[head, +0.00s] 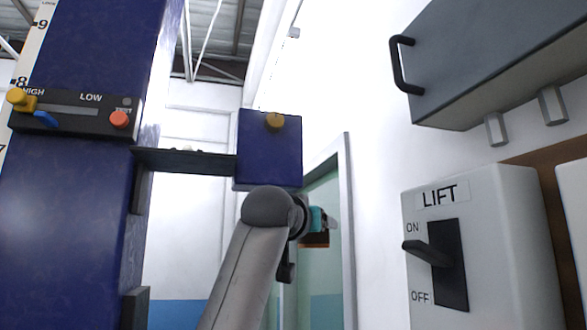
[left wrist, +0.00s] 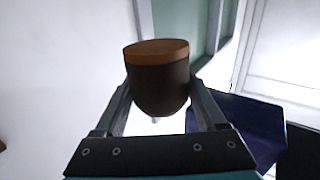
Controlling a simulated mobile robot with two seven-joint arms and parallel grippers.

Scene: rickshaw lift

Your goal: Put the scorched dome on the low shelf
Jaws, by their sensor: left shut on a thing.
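In the left wrist view, a dark brown rounded piece with a flat orange-brown face, which looks like the scorched dome (left wrist: 160,85), sits between the two fingers of my left gripper. My left gripper (head: 322,226) is shut on it. In the head view the gripper is small and partly hidden by my arm, with only an orange-brown strip of the dome (head: 315,240) showing below it. They are held in the air, right of and below the blue box. No shelf can be surely told as the low one. My right gripper is not in view.
A blue column (head: 75,190) with a HIGH/LOW panel (head: 75,113) stands left. A dark arm (head: 185,162) joins it to a blue box (head: 270,150). Right are a LIFT switch box (head: 490,240) and a grey cabinet (head: 490,60) with a black handle. A doorway (head: 347,230) lies behind my gripper.

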